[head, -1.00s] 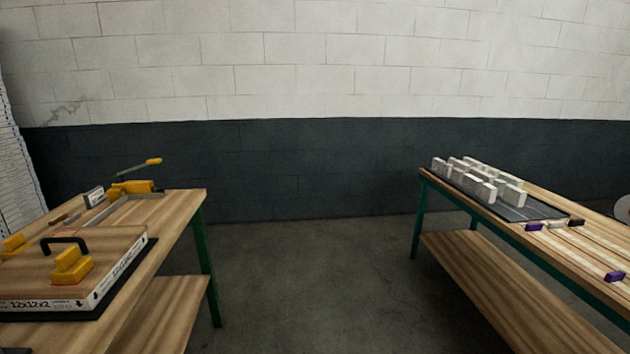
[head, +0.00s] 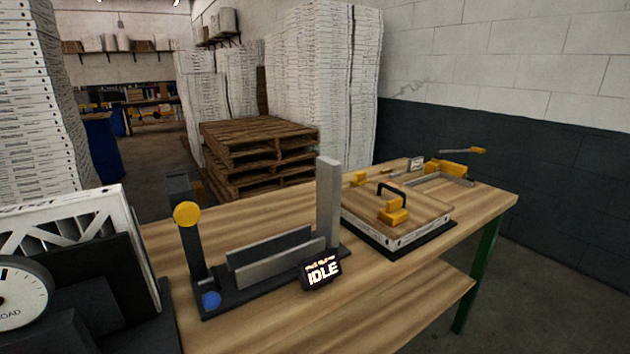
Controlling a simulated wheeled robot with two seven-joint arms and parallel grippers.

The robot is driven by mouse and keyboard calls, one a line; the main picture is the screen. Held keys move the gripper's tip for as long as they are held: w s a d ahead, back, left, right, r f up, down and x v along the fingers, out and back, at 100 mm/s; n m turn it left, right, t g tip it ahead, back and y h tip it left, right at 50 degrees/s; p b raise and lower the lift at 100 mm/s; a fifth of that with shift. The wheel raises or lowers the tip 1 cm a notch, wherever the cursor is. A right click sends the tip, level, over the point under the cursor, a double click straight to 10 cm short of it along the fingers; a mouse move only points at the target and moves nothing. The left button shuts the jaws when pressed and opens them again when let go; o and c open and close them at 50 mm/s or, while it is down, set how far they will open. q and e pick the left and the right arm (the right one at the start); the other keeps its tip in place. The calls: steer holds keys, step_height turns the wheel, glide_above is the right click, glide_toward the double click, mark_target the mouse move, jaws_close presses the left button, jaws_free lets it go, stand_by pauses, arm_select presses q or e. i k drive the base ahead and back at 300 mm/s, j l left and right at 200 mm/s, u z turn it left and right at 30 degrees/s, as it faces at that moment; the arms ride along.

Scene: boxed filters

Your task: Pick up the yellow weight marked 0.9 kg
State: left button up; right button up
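A yellow stepped block (head: 393,213) sits on a flat wooden-topped box (head: 372,226) on the workbench; it may be the weight, but I cannot read any 0.9 kg mark. A black handle (head: 391,188) stands just behind it on the same top. Another small yellow piece (head: 359,178) shows behind the box, too small to identify. Neither of my grippers is in view.
The wooden bench (head: 425,247) has a dark fixture with grey rails (head: 275,258), an IDLE display (head: 321,271) and a yellow-handled tool (head: 447,168). A dial device (head: 22,300) is at lower left. Pallets (head: 258,150) and white stacks (head: 322,85) stand behind.

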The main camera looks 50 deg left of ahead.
mark_target(360, 179)
steer(key=u, duration=1.25)
steer(key=i+l, duration=0.1)
steer(key=l, duration=0.25)
steer(key=i+l, duration=0.1)
steer(key=l, duration=0.25)
steer(key=i+l, duration=0.1)
steer(key=l, duration=0.25)
steer(key=i+u, duration=0.05)
